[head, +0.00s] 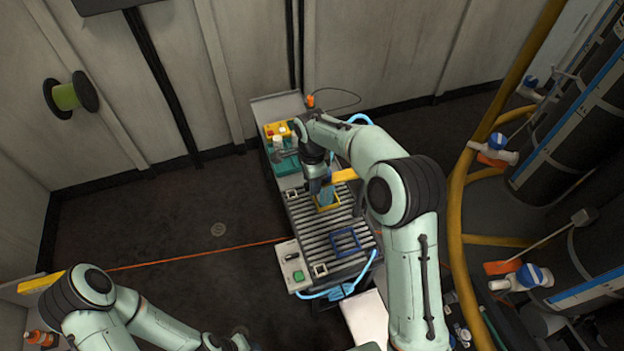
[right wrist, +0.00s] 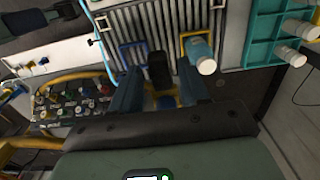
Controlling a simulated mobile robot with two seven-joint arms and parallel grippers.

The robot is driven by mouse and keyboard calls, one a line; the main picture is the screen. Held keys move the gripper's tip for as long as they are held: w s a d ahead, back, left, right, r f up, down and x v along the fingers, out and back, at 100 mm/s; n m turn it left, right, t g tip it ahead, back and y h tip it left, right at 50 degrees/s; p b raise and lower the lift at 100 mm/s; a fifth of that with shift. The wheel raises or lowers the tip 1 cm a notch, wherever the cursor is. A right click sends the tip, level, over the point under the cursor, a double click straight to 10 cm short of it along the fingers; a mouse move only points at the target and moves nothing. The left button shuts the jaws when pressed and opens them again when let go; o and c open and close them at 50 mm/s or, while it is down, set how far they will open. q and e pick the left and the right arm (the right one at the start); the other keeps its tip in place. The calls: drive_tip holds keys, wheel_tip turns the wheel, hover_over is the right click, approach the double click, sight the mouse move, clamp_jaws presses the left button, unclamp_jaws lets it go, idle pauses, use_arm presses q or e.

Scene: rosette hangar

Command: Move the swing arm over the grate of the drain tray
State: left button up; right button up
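The drain tray's slatted grate (head: 308,226) lies below my right arm in the head view and also shows in the right wrist view (right wrist: 172,18). A yellow bar (head: 345,175), apparently the swing arm, is partly hidden behind my right arm. My right gripper (head: 322,182) is low over the grate's far part. In the right wrist view its two fingers (right wrist: 160,82) stand apart on either side of a black upright grip (right wrist: 158,68), with narrow gaps visible. Yellow and blue parts show below the grip. My left gripper (head: 238,342) is cut off at the bottom edge.
A blue-white bottle (right wrist: 200,55) stands at a yellow frame (right wrist: 184,42) beside the right finger. A blue frame (head: 346,241) lies on the grate. A teal rack (head: 284,160) stands beyond it. Yellow pipes (head: 456,220) and dark tanks stand right. Floor left is open.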

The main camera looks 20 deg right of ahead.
drive_tip(key=shift+r, duration=0.1)
use_arm(q)
drive_tip(key=shift+w+r+p, duration=0.75)
drive_tip(key=shift+w+r, duration=0.3)
drive_tip(key=shift+w, duration=0.05)
use_arm(e)
wheel_tip(320, 180, up, 13)
